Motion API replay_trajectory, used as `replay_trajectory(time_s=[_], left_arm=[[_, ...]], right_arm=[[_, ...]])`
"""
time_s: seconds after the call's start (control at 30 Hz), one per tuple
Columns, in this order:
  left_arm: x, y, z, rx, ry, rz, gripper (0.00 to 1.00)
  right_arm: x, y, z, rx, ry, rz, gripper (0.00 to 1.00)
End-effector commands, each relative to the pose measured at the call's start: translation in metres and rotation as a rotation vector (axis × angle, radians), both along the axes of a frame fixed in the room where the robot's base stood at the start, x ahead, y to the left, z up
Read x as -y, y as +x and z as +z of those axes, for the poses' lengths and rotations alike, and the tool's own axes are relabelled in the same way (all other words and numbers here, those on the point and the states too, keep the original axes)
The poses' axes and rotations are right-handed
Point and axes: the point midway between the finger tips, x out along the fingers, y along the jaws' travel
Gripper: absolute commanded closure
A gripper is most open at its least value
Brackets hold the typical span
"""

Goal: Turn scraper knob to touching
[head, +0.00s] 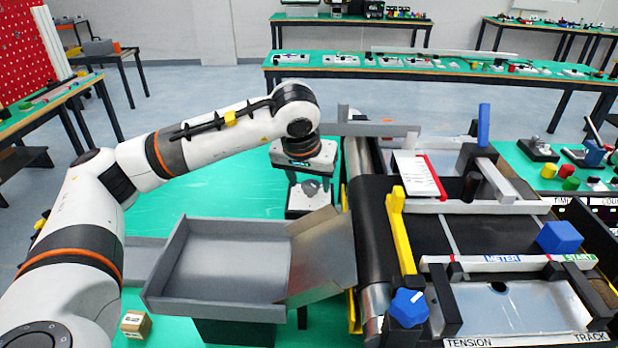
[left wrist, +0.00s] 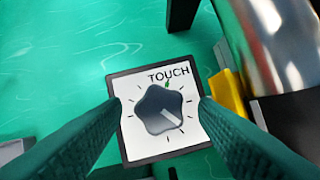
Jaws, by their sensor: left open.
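The scraper knob (left wrist: 158,112) is dark grey and lobed, on a white dial plate (left wrist: 138,150) with tick marks. The word TOUCH and a green mark are at the plate's top edge. The knob's white pointer line points to the lower right, away from the green mark. In the head view the knob (head: 311,187) is beneath my left gripper (head: 310,182), which points down. In the left wrist view the open fingers of my left gripper (left wrist: 160,102) are on either side of the knob, with gaps visible. My right gripper is not in view.
A conveyor with a metal roller (head: 375,300) and yellow guide (head: 400,230) stands right of the dial. A grey tray (head: 165,265) is in front, with a sloping plate (head: 325,265). A blue knob (head: 408,307) is at the conveyor's front. Green tabletop (head: 230,185) left of the dial is clear.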

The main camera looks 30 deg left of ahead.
Motion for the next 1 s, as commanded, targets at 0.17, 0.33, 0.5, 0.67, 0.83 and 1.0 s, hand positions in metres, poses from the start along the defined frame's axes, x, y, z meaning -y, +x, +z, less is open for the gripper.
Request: replay_trajectory(time_s=[0.17,0.33,0.5,0.67,0.83,1.0], left_arm=[[-0.0001,0.0,0.0,0.0,0.0,0.0,0.46],[0.0,-0.0001,0.0001,0.0,0.0,0.0,0.73],[0.0001,-0.0002,0.0001,0.0,0.001,0.0,0.9],[0.0005,0.0,0.0001,0.0,0.0,0.015,0.9],[0.0011,0.0004,0.0,0.001,0.001,0.076,0.9],[0.0029,0.0009,-0.0001,0.0,0.001,0.191,0.9]], right_arm=[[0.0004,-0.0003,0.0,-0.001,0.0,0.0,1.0],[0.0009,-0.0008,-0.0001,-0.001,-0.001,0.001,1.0],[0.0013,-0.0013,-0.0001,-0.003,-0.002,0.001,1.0],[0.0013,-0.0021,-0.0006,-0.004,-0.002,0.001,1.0],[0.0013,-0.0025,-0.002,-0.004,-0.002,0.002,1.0],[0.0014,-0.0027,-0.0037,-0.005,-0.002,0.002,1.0]])
